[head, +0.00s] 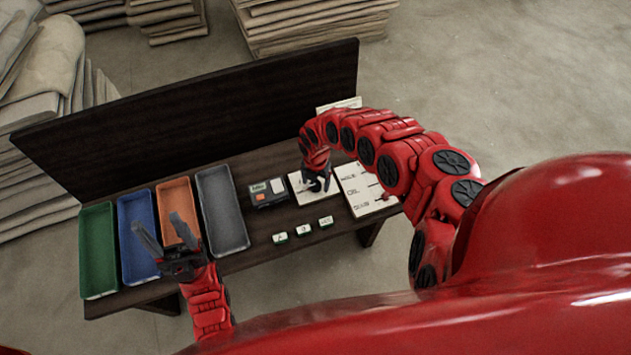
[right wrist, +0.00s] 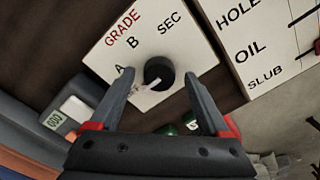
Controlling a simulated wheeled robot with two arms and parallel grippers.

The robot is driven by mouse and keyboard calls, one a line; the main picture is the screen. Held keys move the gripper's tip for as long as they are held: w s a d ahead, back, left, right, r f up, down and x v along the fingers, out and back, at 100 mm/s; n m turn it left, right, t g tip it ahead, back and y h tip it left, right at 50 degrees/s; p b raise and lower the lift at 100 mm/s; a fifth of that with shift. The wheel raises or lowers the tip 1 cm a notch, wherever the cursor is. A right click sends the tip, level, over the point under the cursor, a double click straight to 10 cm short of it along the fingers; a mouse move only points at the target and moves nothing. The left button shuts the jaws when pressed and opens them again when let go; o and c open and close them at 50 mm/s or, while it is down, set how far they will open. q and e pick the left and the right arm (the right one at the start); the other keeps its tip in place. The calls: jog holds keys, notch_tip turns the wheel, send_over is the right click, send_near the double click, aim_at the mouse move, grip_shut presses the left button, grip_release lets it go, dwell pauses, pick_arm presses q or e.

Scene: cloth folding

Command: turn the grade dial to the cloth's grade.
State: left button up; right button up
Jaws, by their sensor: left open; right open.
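The grade dial is a black round knob (right wrist: 158,71) on a white plate (right wrist: 106,54) marked GRADE, A, B and SEC. A small pale pointer mark shows at the knob's lower left in the right wrist view; which letter it indicates is unclear. My right gripper (right wrist: 163,82) is open, its fingers on either side of the knob with gaps visible. My left gripper (head: 160,234) is open and empty above the trays. No cloth is seen lying on the bench.
Green (head: 97,250), blue (head: 135,212), orange (head: 177,200) and grey (head: 222,210) trays line the bench's left. A black device (head: 267,193) and a HOLE, OIL, SLUB board (head: 365,190) flank the dial plate. Three small tags (head: 303,230) stand in front. Folded cloth stacks (head: 310,22) lie behind.

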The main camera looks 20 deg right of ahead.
grip_shut()
dwell(0.4)
